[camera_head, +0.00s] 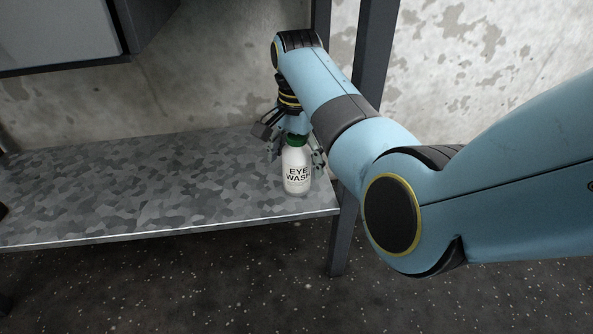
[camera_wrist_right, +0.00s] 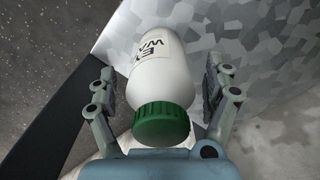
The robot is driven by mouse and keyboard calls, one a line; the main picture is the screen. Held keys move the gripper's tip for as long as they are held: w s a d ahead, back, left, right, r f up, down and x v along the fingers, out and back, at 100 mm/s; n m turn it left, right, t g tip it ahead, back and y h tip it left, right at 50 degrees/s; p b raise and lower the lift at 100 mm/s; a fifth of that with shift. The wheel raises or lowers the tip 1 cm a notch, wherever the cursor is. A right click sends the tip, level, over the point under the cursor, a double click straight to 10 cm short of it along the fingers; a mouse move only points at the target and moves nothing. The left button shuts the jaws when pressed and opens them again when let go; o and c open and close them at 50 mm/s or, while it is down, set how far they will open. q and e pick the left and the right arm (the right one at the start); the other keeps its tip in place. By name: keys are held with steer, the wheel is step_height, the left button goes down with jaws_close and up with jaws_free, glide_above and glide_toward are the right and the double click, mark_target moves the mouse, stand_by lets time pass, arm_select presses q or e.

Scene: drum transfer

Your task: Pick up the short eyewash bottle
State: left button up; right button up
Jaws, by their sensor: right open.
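The short eyewash bottle (camera_head: 297,172) is white with a green cap and an "EYE WASH" label. It stands upright on the metal shelf (camera_head: 120,195), close to the shelf's right front corner. My right gripper (camera_head: 294,150) is at the bottle, coming from behind and above. In the right wrist view the bottle (camera_wrist_right: 160,75) lies between the two spread fingers of the gripper (camera_wrist_right: 158,90), with the cap nearest the palm. Gaps show between the fingers and the bottle. My left gripper is not in view.
A dark shelf post (camera_head: 345,230) stands just right of the bottle, beside my right arm. A grey box-like unit (camera_head: 60,35) hangs above the shelf at the upper left. The concrete wall (camera_head: 210,70) is behind. The shelf left of the bottle is clear.

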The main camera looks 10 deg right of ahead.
steer(key=c, duration=1.6)
steer(key=shift+r, duration=0.1)
